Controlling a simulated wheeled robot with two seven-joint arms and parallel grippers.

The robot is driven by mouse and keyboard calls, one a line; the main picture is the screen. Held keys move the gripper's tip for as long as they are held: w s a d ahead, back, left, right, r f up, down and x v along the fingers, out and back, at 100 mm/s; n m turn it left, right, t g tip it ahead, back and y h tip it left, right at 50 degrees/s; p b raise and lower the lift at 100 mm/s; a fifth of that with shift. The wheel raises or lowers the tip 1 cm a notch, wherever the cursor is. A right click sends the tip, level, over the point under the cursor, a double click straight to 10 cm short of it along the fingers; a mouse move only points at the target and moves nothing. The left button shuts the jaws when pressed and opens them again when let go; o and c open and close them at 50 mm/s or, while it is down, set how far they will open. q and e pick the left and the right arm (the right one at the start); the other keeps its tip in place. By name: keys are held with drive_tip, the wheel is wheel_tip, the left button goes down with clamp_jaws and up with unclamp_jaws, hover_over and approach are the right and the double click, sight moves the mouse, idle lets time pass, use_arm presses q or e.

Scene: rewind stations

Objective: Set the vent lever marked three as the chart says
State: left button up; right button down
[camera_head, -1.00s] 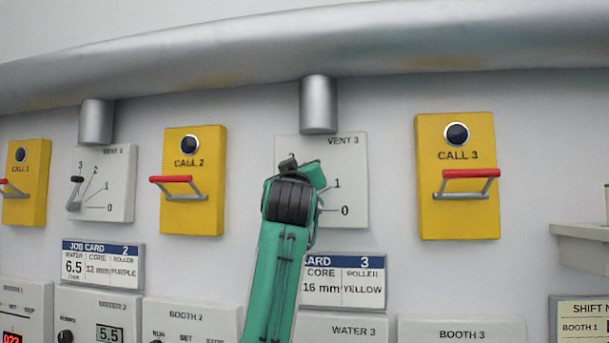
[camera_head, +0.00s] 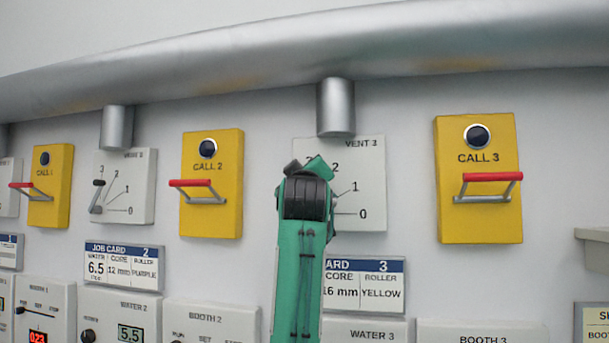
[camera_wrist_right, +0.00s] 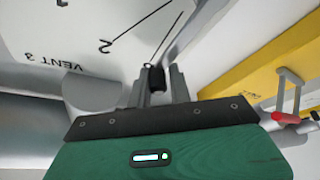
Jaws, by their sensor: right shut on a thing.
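The white VENT 3 panel (camera_head: 370,160) shows marks 0, 1 and 2 in the head view; its left part is hidden by my right arm. My right gripper (camera_head: 307,168), on the green arm, is in front of the panel's left side. In the right wrist view the gripper (camera_wrist_right: 157,85) is shut on the lever's black knob (camera_wrist_right: 155,78). The knob stands past the line of mark 2, on the side away from mark 1. Mark 3 is mostly hidden. Job card 3 (camera_head: 375,290) reads core 16 mm, roller yellow; its left part is covered. My left gripper is out of view.
A grey pipe stub (camera_head: 336,108) is just above the VENT 3 panel. The yellow CALL 3 box (camera_head: 478,220) with a red-topped handle stands to the right, CALL 2 (camera_head: 212,225) to the left. A partly cut-off card (camera_head: 597,315) is at the lower right.

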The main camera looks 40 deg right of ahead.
drive_tip(key=shift+w+f, duration=0.1)
drive_tip(key=shift+f, duration=0.1)
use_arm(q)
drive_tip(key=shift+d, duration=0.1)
use_arm(e)
drive_tip(key=c, duration=1.4)
unclamp_jaws()
drive_tip(key=shift+o, duration=0.2)
drive_tip(key=shift+r, duration=0.1)
